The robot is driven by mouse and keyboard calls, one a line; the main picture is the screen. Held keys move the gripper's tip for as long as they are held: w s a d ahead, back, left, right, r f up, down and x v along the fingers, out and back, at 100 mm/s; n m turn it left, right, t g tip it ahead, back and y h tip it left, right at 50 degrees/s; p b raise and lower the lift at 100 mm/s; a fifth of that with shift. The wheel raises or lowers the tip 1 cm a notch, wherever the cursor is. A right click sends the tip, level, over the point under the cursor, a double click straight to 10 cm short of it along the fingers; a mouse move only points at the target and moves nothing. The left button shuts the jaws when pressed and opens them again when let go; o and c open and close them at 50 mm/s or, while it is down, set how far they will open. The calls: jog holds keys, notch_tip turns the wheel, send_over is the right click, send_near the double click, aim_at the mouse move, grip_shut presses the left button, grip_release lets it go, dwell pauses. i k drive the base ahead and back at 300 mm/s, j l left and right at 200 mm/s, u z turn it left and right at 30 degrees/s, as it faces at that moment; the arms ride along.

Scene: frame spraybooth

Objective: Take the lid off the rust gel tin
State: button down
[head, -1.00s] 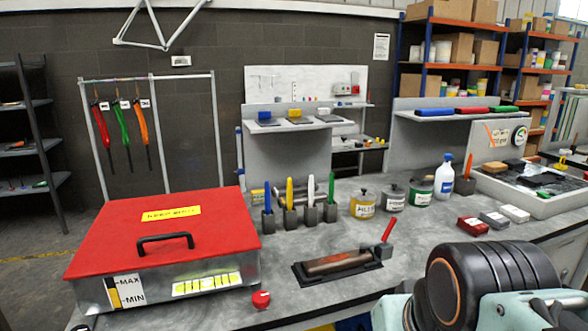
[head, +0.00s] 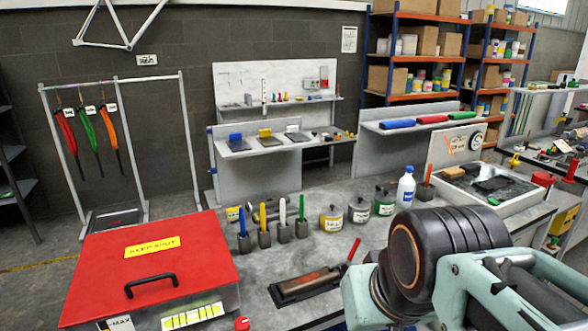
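Three small tins with dark knobbed lids stand in a row on the grey bench in the head view. They are a yellow tin (head: 332,218), a grey tin (head: 358,213) and a green tin (head: 384,201). Each carries a white label too small to read, so I cannot tell which is the rust gel tin. All three lids appear to be on. My arm's black joint and pale teal links fill the lower right, in front of and to the right of the tins. My gripper is not in view.
A large red-lidded box (head: 200,245) covers the bench's left front. Marker holders (head: 265,240) stand left of the tins. A dark tool pad (head: 306,285) lies in front.

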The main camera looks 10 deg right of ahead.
aim_at(385, 196)
jog(key=i+l, duration=0.35)
jog(key=l, duration=0.2)
jog(key=i+l, duration=0.35)
jog(key=l, duration=0.2)
jog(key=i+l+z, duration=0.1)
jog(key=i+l, duration=0.2)
jog(key=l, duration=0.2)
